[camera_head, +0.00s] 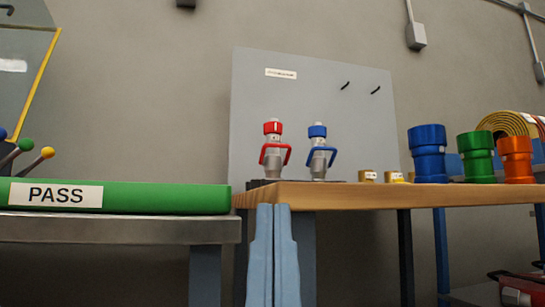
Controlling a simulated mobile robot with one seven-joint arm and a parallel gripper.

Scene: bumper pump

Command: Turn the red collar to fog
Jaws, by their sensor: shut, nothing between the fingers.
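The red collar (272,127) is the ring at the top of a grey nozzle that stands upright on a wooden bench. This nozzle also has a red bail handle (286,155) at its right side. A small mark shows on the nozzle just below the collar, too small to read. My gripper (273,207) is light blue and rises from the bottom of the picture. Its two fingers are together, shut and empty, with the tips in front of the bench's front edge. The tips appear below the red-collared nozzle and apart from it.
A similar nozzle with a blue collar (317,131) stands just right. Small brass fittings (367,177) and blue, green and orange couplings (428,154) line the wooden bench (400,196). A grey panel (340,100) stands behind. A green PASS block (160,197) lies on the left table.

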